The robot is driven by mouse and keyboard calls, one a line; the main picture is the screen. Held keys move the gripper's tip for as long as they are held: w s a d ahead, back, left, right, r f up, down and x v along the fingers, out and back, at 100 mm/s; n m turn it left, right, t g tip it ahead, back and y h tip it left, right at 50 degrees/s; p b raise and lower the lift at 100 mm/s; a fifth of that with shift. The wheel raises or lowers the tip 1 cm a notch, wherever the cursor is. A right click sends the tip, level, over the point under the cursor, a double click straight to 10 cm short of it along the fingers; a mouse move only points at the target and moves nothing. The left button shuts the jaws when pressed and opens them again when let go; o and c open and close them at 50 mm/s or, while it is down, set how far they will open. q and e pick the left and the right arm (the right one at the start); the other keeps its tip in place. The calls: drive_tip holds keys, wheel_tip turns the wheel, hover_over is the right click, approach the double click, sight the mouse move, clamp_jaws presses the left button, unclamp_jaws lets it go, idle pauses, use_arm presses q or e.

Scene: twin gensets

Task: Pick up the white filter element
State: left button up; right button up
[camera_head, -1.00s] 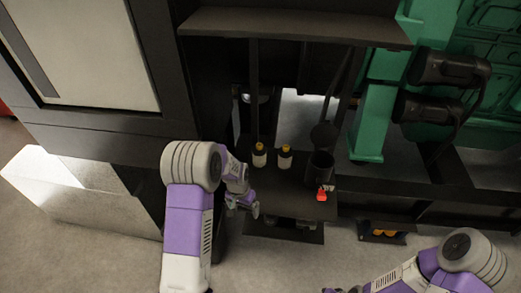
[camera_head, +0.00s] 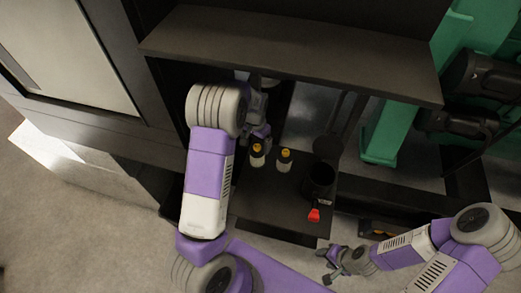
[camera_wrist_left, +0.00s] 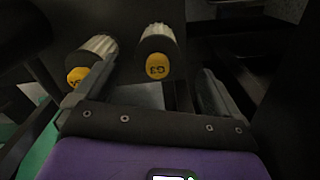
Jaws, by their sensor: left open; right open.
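Two small white cylinders with dark tops and yellow caps, which look like filter elements, stand on a dark shelf (camera_head: 255,208). In the head view one is the left filter element (camera_head: 257,155) and the other the right filter element (camera_head: 284,160). My left gripper (camera_head: 262,135) is beside the left one, partly hidden behind my arm. My right gripper (camera_head: 332,268) is open, low and empty.
A black cup (camera_head: 320,181) and a red-tagged item (camera_head: 314,214) sit on the shelf's right side. A dark overhanging panel (camera_head: 290,50) is above, a grey cabinet (camera_head: 65,60) left, green machinery (camera_head: 388,130) right.

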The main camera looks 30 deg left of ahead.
sight(257, 147)
use_arm(q)
wheel_tip(257, 147, down, 6)
drive_tip(key=shift+d, duration=0.1)
drive_tip(key=shift+w, duration=0.1)
drive_tip(key=c, duration=1.1)
wheel_tip(257, 147, up, 10)
drive_tip(key=shift+p, duration=0.35)
drive_tip(key=r+p, duration=0.1)
drive_tip(key=r, duration=0.1)
drive_tip(key=r+p, duration=0.1)
drive_tip(key=s+r+p, duration=0.1)
drive_tip(key=r, duration=0.1)
drive_tip(key=shift+d+r+p, duration=0.1)
drive_tip(key=shift+r+p, duration=0.2)
drive_tip(key=shift+r, duration=0.05)
